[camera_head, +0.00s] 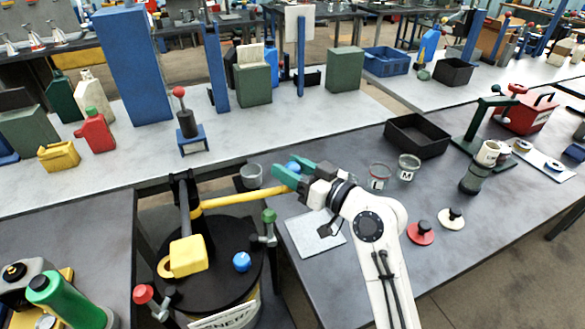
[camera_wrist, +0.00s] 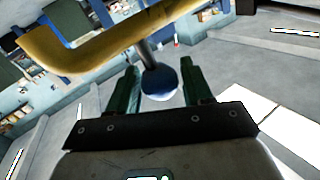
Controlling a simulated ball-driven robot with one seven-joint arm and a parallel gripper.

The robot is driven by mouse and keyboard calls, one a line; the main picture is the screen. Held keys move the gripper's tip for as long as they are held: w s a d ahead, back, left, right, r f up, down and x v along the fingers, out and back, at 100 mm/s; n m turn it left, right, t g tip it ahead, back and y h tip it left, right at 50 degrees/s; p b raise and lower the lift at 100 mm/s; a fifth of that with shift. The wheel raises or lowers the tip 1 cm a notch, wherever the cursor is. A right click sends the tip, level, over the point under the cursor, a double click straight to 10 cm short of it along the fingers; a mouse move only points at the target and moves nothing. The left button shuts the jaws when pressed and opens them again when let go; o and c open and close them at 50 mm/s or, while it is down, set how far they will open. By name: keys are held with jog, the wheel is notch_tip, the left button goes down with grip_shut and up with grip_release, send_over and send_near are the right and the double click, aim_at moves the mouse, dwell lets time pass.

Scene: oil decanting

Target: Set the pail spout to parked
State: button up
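The pail is a black-lidded drum (camera_head: 222,262) at the lower left of the head view. Its spout is a long yellow tube (camera_head: 243,198) that reaches right over the grey bench edge. The spout also crosses the upper left of the wrist view (camera_wrist: 95,50). A blue ball knob (camera_wrist: 160,83) on a short grey stem hangs from the spout. The knob also shows in the head view (camera_head: 293,167). My gripper (camera_head: 285,178) is at the spout's far end. In the wrist view its green fingers (camera_wrist: 158,78) stand apart with the knob between them; contact is unclear.
A grey cup (camera_head: 251,175) stands left of my gripper, close to the spout. Two glass jars (camera_head: 379,176) (camera_head: 409,166) stand to the right. A black tray (camera_head: 417,136) lies behind them. A pale plate (camera_head: 315,233) lies on the bench below my arm.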

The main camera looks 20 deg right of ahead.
grip_shut()
dwell(0.4)
